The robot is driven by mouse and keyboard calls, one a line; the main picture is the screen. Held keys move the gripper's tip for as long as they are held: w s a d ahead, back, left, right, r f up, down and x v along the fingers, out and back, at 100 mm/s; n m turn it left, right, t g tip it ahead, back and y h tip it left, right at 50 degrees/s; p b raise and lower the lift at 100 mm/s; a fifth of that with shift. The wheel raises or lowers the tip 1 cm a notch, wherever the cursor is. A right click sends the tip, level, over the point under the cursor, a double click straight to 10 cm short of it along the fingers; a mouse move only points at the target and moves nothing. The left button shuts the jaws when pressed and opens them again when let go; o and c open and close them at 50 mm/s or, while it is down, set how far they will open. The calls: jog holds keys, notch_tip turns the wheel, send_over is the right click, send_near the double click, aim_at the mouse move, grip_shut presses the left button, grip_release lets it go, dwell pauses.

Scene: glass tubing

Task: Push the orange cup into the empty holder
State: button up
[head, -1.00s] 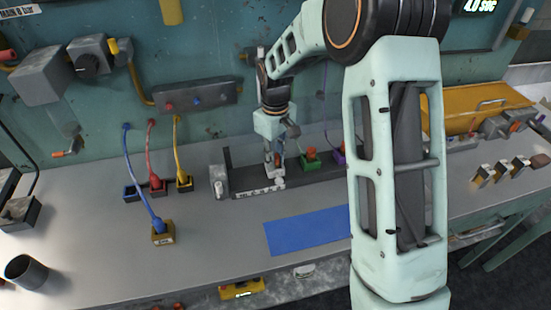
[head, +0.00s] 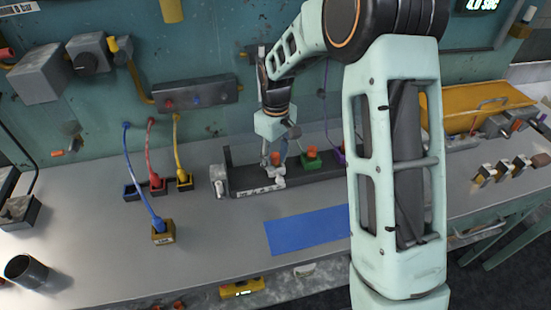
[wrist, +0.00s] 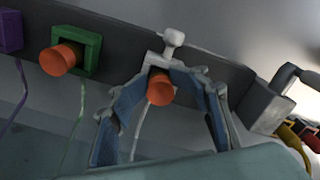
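An orange cup (wrist: 160,90) stands at the white holder (wrist: 172,40) on the dark rail, with a pale tube below it. In the head view the same cup (head: 276,158) shows between my fingers. My gripper (wrist: 163,82) has its blue-grey fingers on both sides of the cup, spread apart and appearing open. Small gaps seem to separate fingertips and cup, but contact is hard to judge. The cup's far end is hidden, so how deep it sits cannot be told. A second orange cup (wrist: 62,58) sits in the green holder (wrist: 92,52) to the left.
A purple holder (wrist: 10,30) stands beyond the green one. The dark rail (head: 240,178) runs along the bench. Several coloured blocks with cables, such as the yellow block (head: 163,232), stand left of it. A blue mat (head: 305,230) lies in front. The wall panel is close behind.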

aim_at(276, 156)
notch_tip(276, 156, up, 13)
dwell(0.3)
jog(key=shift+w, duration=0.1)
jog(key=shift+d+r, duration=0.1)
